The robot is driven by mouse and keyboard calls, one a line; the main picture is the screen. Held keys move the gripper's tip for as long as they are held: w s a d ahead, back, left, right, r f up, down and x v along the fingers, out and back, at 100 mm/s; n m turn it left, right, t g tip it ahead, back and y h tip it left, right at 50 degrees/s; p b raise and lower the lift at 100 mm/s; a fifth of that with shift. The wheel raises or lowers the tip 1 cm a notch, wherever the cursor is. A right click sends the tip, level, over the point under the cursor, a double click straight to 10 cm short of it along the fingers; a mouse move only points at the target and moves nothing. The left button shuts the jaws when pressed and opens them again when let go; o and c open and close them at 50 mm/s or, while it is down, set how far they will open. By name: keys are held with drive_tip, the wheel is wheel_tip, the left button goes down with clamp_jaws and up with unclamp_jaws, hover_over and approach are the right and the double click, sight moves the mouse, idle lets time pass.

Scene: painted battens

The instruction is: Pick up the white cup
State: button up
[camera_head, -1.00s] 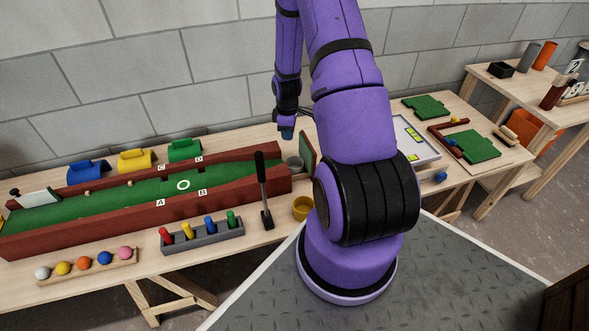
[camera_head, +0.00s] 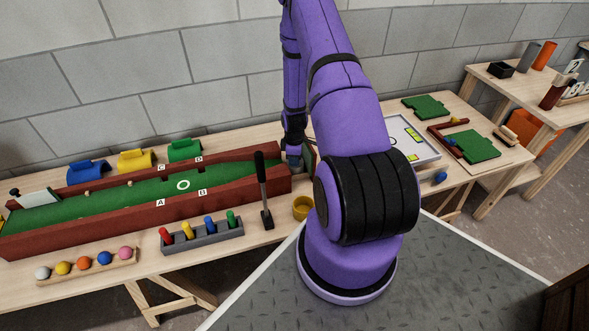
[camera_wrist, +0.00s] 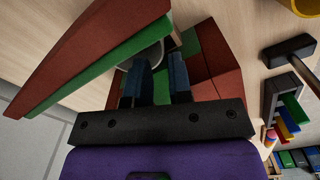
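The white cup (camera_wrist: 155,54) shows as a pale grey-white rim in the wrist view, at the end of the green lane. Much of it is hidden by my fingers and the red wall. My gripper (camera_wrist: 160,64) has two blue fingers standing apart, with the left fingertip overlapping the cup's rim. I cannot tell whether the fingers touch it. In the head view my gripper (camera_head: 294,160) is low at the lane's right end and hides most of the cup.
A grey peg rack (camera_head: 203,236) is further left.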

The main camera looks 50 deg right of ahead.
wheel_tip(320, 180, down, 4)
drive_tip(key=shift+w, duration=0.15)
clamp_jaws()
drive_tip(key=shift+r, duration=0.1)
